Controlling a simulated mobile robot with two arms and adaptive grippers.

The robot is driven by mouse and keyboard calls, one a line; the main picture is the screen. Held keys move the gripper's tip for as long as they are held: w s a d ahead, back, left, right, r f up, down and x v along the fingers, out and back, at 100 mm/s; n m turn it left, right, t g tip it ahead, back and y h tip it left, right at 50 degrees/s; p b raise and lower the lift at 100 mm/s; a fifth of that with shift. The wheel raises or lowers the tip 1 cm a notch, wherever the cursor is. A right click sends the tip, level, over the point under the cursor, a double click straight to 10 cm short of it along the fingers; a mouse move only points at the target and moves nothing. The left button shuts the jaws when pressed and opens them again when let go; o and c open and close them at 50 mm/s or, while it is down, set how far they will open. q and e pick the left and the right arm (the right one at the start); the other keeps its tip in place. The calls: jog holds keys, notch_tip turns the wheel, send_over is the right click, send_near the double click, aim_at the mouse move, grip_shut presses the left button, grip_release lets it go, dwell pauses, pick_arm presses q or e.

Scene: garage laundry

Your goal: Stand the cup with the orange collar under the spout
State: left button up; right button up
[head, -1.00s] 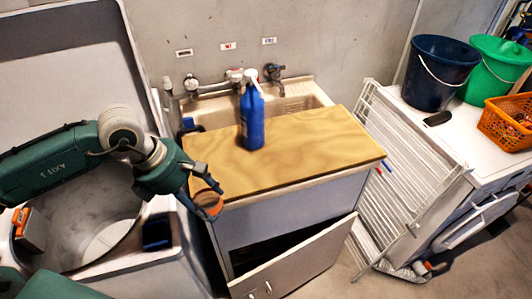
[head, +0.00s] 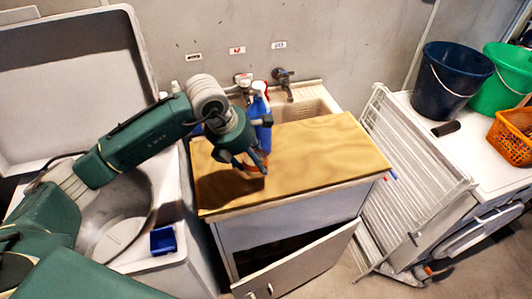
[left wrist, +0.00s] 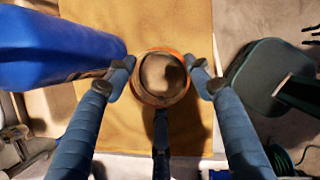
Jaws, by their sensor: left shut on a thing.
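The cup with the orange collar (head: 247,163) is held in my left gripper (head: 254,166), over the left part of the wooden board (head: 325,150). My right gripper is out of view.
The board's right half is clear. A white drying rack (head: 415,170) leans to its right.

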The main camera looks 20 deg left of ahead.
aim_at(263, 157)
pick_arm(q)
jog(key=w+d, duration=0.1)
jog(key=w+d+p, duration=0.1)
jog(key=w, duration=0.1)
jog(key=shift+w+d+r, duration=0.15)
jog(key=shift+w+d, duration=0.05)
jog(key=shift+w, duration=0.25)
notch_tip(263, 157, down, 3)
jog(key=shift+f+p, duration=0.2)
jog(key=shift+p, duration=0.85)
jog(key=shift+f, duration=0.15)
jog(key=shift+f, duration=0.1)
jog(key=o, duration=1)
